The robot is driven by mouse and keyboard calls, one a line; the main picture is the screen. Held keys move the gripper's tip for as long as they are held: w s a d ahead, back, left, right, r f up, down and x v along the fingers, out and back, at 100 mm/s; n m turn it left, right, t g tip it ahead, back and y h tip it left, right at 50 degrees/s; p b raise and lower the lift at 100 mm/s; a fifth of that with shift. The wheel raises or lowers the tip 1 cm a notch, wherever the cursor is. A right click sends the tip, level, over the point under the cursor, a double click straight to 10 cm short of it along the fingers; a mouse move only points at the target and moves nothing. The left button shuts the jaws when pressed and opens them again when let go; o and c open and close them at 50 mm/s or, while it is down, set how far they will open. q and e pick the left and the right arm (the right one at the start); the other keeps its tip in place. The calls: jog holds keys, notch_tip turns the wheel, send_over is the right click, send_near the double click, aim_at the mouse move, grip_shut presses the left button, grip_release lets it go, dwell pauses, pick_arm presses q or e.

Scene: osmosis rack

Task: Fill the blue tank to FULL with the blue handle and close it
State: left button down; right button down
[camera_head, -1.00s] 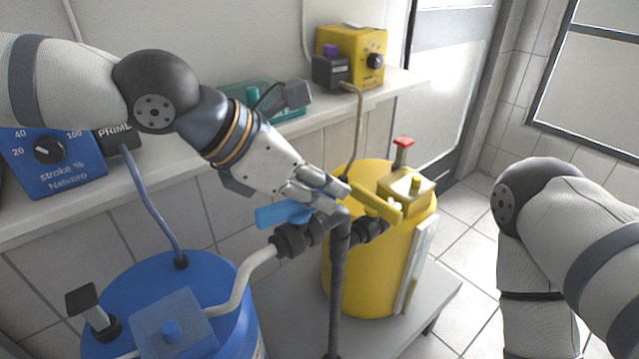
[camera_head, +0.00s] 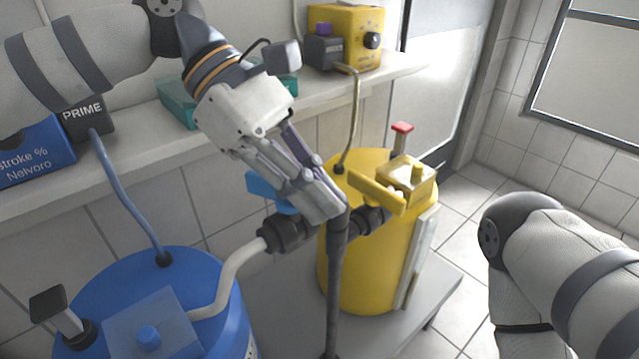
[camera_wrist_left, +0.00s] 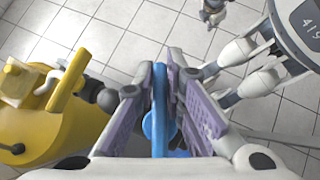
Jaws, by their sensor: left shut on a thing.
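The blue handle (camera_head: 262,187) sits on the dark pipe valve (camera_head: 285,232) above the gap between the tanks. My left gripper (camera_head: 325,208) is shut on it; the fingers hide part of it in the head view. In the left wrist view the blue handle (camera_wrist_left: 158,115) stands between the two finger pads (camera_wrist_left: 158,95). The blue tank (camera_head: 205,300) is at the lower left, joined to the valve by a pale hose. Its level and any FULL mark are not visible. My right gripper is outside the head view; only my right arm shows.
A yellow tank (camera_head: 350,265) with a red-topped fitting stands right of the valve. The yellow handle (camera_head: 376,192) is close beside my left fingers. A dark upright pipe (camera_head: 336,285) runs below the valve. A shelf behind holds a yellow pump (camera_head: 358,32) and a blue pump (camera_head: 30,155).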

pick_arm(q)
jog(key=shift+s+a+f+m+g+y+b, duration=0.1)
jog(key=shift+s+a+m+g+y+b, duration=0.1)
jog(key=shift+m+g+y, duration=0.55)
jog(key=shift+s+a+f+m+g+y+b, duration=0.15)
jog(key=shift+s+m+g+y, duration=0.2)
jog(key=shift+m, duration=0.85)
jog(key=shift+s+a+r+m+g+y+b, duration=0.1)
jog(key=shift+a+m+g+y, duration=0.1)
jog(key=shift+m+g+y, duration=0.55)
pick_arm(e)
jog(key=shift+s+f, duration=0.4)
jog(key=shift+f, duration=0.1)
pick_arm(q)
jog(key=shift+f+m, duration=0.1)
jog(key=shift+m, duration=0.4)
jog(key=c, duration=1.8)
grip_release()
jog(key=shift+a, duration=0.1)
jog(key=shift+o, duration=0.7)
jog(key=shift+s, duration=0.1)
notch_tip(320, 180, up, 10)
